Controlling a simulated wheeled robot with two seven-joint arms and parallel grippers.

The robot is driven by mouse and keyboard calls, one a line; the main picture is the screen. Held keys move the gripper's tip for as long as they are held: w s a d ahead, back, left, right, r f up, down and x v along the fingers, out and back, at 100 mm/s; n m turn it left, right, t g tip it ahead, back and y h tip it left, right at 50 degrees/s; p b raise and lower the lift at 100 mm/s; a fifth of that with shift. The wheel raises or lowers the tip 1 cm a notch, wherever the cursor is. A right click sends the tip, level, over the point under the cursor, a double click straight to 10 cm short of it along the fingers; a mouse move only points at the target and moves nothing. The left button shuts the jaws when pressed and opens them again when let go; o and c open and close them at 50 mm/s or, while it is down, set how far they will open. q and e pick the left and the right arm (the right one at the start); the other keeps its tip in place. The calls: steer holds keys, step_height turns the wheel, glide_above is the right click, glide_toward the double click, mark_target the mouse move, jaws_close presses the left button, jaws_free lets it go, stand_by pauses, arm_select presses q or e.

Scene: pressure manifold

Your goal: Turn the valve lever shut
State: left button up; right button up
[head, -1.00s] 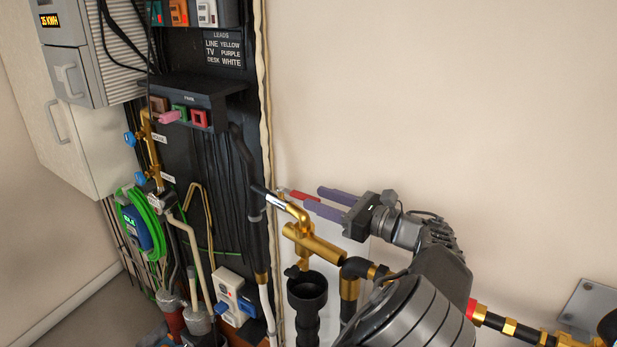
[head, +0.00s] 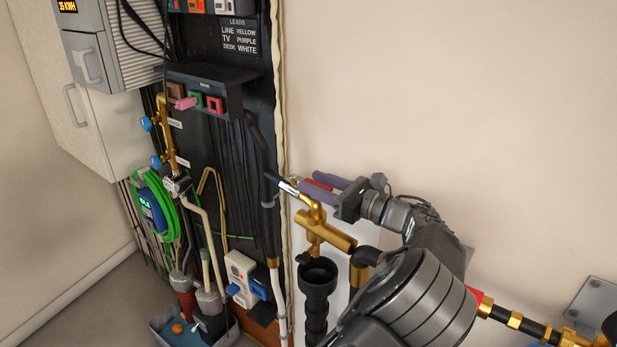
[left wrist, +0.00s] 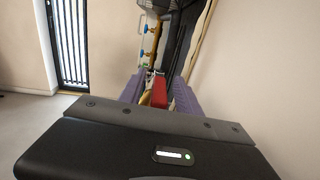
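The valve is a brass body (head: 325,232) with a red lever (head: 317,184) above it. My left gripper (head: 312,188) has purple fingers and comes in from the right of the head view. The fingers lie on either side of the red lever and stand apart. In the left wrist view the red lever (left wrist: 159,90) lies between the two purple fingers, with brass showing beside it. The fingers partly hide the lever in the head view, and firm contact is not visible. My right gripper is not in view.
A black rack panel (head: 225,140) with cables stands left of the valve. A black vertical pipe (head: 316,290) is below it. A silver and black tube end (head: 283,185) sits close to the fingertips.

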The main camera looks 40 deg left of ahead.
arm_select(q)
steer(key=shift+a, duration=1.2)
jaws_close()
stand_by(0.6)
